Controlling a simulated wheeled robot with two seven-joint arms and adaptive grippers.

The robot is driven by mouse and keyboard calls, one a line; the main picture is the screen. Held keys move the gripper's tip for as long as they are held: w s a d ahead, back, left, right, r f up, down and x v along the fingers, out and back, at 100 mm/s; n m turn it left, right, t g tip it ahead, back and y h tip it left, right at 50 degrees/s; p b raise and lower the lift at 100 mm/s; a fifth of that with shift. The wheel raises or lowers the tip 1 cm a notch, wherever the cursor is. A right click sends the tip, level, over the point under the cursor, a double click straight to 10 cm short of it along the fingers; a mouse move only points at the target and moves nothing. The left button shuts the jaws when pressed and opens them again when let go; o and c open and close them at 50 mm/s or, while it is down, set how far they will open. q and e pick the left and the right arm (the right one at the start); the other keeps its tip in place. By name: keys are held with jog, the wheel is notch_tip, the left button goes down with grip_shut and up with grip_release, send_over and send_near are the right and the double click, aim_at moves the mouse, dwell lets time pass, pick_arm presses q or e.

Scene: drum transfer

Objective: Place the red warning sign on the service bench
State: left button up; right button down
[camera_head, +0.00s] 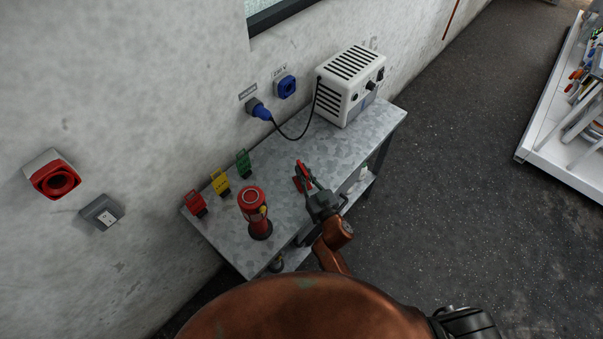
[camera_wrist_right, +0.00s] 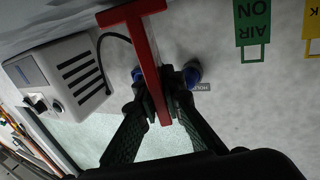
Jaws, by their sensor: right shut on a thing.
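My right gripper (camera_head: 308,186) is over the service bench (camera_head: 290,145), near its front edge. It is shut on a red T-shaped thing (camera_head: 303,172), which looks like the red warning sign seen edge-on. In the right wrist view, the red sign (camera_wrist_right: 146,60) stands out from between the closed fingers (camera_wrist_right: 160,108), its crossbar at the far end. Its face and any writing are hidden. I cannot tell whether it touches the bench top. My left gripper is not in view.
Red (camera_head: 195,204), yellow (camera_head: 219,182) and green (camera_head: 243,162) tags stand along the bench's wall side. A red lantern-like device (camera_head: 256,212) stands left of the gripper. A white vented box (camera_head: 349,84) fills the far end, its cable plugged into the wall. Bench top between is clear.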

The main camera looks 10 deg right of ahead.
jog(key=shift+f, duration=0.2)
jog(key=c, duration=2.5)
grip_release()
jog(key=shift+f, duration=0.1)
jog(key=o, duration=0.4)
jog(key=shift+r, duration=0.35)
jog(key=p+v, duration=0.1)
jog(key=v, duration=1.1)
jog(key=shift+f, duration=0.1)
